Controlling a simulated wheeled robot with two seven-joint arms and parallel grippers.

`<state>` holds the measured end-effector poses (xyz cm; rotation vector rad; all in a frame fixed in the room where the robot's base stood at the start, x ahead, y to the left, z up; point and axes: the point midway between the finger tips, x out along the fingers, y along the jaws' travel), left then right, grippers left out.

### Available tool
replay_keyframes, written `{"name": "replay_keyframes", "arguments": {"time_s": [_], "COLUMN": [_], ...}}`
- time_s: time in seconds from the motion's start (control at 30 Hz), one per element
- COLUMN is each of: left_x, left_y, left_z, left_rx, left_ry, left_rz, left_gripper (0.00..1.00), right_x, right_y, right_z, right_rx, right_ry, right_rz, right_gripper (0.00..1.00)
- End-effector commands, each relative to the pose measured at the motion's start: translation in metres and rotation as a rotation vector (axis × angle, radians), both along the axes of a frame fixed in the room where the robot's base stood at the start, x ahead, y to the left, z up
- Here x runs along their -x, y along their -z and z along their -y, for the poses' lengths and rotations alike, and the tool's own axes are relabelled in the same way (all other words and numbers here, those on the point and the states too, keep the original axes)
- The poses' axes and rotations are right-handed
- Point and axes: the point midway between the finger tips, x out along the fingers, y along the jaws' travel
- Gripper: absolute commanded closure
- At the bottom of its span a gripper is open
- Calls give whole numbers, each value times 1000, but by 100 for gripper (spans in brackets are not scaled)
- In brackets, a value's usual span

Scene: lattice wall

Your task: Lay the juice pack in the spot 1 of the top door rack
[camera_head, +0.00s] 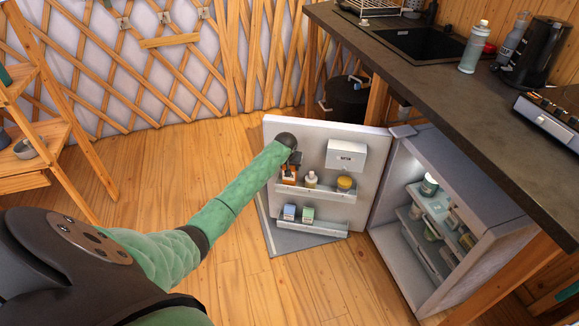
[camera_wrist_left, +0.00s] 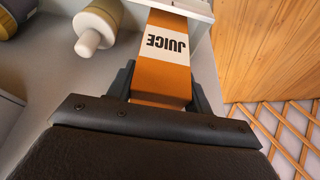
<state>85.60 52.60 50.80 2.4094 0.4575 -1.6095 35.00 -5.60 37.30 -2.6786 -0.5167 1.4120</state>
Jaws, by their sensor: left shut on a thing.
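The juice pack (camera_wrist_left: 165,62) is an orange carton with a white label reading JUICE. My left gripper (camera_head: 292,160) is shut on it, with a dark finger on each side of the carton in the left wrist view. In the head view the orange pack (camera_head: 288,184) shows just below the gripper, at the left end of the top door rack (camera_head: 322,195). The rack's white edge (camera_wrist_left: 182,8) shows by the far end of the pack. I cannot tell whether the pack rests on the rack floor. My right gripper is not in view.
A white-topped bottle (camera_head: 311,179) and a yellow jar (camera_head: 344,183) stand to the right on the same rack. Blue (camera_head: 289,212) and green (camera_head: 307,214) cartons stand in the lower rack. The fridge door (camera_head: 375,145) is open; the counter (camera_head: 440,90) overhangs the fridge.

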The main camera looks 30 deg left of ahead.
Motion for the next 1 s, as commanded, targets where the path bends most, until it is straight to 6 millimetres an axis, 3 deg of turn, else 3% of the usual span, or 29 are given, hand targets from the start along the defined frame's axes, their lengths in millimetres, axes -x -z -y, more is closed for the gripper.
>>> {"name": "replay_keyframes", "arguments": {"time_s": [0.93,0.97,1.0], "left_x": [0,-1,0], "left_y": [10,10,10], "left_z": [0,0,0], "left_rx": [0,-1,-1], "left_ry": [0,0,0], "left_rz": [1,2,2], "left_gripper": [99,47,39], "right_x": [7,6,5], "right_y": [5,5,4], "right_z": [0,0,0], "right_rx": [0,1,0], "right_ry": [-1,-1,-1], "right_rz": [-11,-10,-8], "right_gripper": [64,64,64]}}
